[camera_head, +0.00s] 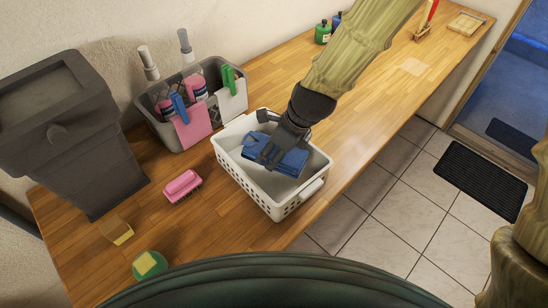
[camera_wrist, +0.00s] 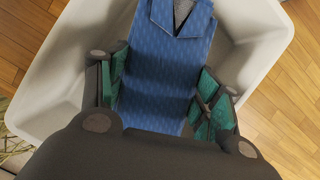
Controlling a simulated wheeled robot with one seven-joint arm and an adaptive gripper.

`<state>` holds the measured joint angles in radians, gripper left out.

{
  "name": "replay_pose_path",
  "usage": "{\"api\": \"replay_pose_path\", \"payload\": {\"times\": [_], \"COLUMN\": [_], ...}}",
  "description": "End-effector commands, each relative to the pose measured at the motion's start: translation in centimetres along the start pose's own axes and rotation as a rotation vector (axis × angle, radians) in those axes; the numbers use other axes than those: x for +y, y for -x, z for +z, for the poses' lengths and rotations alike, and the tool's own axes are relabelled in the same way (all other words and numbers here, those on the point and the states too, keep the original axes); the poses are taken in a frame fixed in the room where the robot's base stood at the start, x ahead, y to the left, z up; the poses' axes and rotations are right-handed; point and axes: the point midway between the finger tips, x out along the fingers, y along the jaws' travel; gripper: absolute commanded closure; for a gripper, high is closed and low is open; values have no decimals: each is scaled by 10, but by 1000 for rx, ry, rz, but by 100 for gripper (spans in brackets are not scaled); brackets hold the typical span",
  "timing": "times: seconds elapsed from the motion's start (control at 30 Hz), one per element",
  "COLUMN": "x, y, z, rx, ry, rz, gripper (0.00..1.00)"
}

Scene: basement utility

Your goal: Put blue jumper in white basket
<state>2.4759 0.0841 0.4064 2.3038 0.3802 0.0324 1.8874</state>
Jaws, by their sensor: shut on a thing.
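The blue jumper (camera_head: 287,157) is a folded blue garment inside the white basket (camera_head: 257,190), a rectangular basket with holes in its sides, on the wooden counter. My gripper (camera_head: 268,154) reaches down into the basket from above and is shut on the jumper. In the wrist view the jumper (camera_wrist: 165,70) lies between my two green-padded fingers (camera_wrist: 160,100), with its collar end at the top. The white basket (camera_wrist: 262,45) surrounds it there. Whether the jumper touches the basket floor is hard to tell.
A grey caddy (camera_head: 160,126) with spray bottles and cloths stands behind the basket. A pink brush (camera_head: 182,186), a sponge (camera_head: 117,230) and a green round item (camera_head: 150,265) lie to the left. A dark grey bin (camera_head: 70,140) stands at far left. The counter beyond is mostly clear.

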Motion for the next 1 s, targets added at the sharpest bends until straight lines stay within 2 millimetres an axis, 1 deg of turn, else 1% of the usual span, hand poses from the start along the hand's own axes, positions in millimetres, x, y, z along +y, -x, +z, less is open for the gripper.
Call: {"api": "replay_pose_path", "payload": {"times": [0.1, 0.27, 0.63, 0.73, 1.0], "x": [-3, -2, -2, -2, -2], "y": [-8, -13, -41, -44, -45], "z": [-2, -4, -16, -17, -18], "rx": [1, 2, 2, 1, 1], "ry": [-2, -3, -3, -2, -2], "rz": [1, 3, 3, 1, 1], "gripper": [62, 62, 62, 62, 62]}}
